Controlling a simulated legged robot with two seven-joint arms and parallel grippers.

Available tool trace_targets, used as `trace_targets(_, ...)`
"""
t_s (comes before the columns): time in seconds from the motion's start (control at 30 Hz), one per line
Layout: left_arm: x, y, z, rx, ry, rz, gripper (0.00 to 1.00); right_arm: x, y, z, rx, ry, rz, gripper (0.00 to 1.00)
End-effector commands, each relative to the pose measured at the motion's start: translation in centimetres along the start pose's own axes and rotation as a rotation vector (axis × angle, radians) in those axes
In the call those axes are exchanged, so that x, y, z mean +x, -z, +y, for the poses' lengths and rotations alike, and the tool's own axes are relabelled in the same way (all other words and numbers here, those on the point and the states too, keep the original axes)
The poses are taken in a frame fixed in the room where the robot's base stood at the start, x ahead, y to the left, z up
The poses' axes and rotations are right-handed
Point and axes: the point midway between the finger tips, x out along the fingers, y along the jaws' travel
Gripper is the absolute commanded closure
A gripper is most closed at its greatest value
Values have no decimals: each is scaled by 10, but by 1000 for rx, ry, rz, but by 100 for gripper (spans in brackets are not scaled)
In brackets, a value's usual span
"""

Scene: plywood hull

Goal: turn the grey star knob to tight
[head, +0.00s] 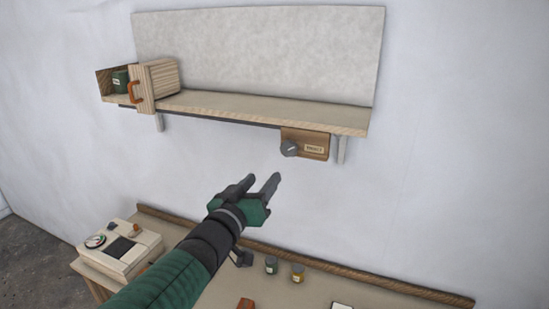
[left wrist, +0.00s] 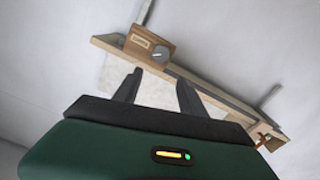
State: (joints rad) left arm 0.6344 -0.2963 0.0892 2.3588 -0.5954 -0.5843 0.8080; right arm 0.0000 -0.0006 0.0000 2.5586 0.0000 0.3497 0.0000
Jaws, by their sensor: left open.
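The grey knob (head: 289,148) sits on the left part of a small wooden block (head: 318,155) under the right end of the wall shelf. A pale line shows on its face, and a small label is on the block to its right. The knob also shows in the left wrist view (left wrist: 160,54), beyond the fingertips. My left gripper (head: 262,182) is open and empty, below and to the left of the knob, and apart from it. In the left wrist view its two fingers (left wrist: 158,82) are spread. My right gripper is in neither view.
The wall shelf (head: 225,105) holds a wooden box (head: 158,80) with an orange handle and a green container (head: 121,80). Below, a bench carries a gauge panel (head: 118,247), two small jars (head: 284,270) and an orange piece (head: 245,304). The wall around the knob block is clear.

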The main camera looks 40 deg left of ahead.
Motion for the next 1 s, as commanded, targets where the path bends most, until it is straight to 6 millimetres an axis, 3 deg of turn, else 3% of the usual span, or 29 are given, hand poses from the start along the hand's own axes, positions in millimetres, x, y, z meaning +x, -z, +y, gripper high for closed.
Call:
trace_targets(0.2,15,-16,-1,4,-13,-3,51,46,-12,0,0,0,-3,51)
trace_targets(0.37,28,-16,-2,6,-5,3,51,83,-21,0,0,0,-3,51)
trace_targets(0.43,46,-3,-2,4,4,-3,51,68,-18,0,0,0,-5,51)
trace_targets(0.8,140,-1,-1,3,1,-1,51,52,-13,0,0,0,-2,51)
trace_targets(1.0,164,-1,-1,5,1,0,51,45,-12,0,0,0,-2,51)
